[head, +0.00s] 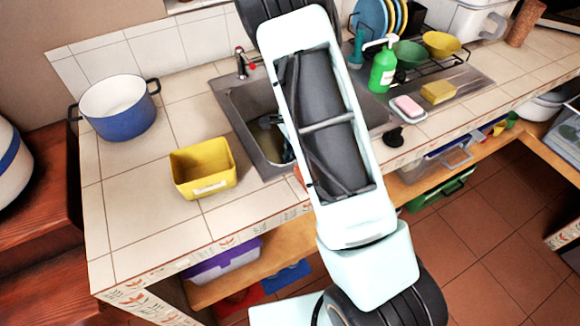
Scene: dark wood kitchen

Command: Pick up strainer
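I cannot make out a strainer with certainty. A small dark piece (393,138) lies on the counter at the right front of the sink; it could be a strainer or a plug, but it is too small to tell. The metal sink (238,108) is partly hidden behind my arm, and some partly hidden items (268,122) sit in its left basin. My arm crosses the middle of the head view, over the counter and sink. My gripper is out of sight, so its opening and anything in it do not show.
A blue pot (120,116) and a yellow bin (202,170) stand left of the sink. A green soap bottle (383,68), pink soap (408,106), yellow sponge (437,92) and dish rack with plates and bowls are at right. The tiled counter front left is clear.

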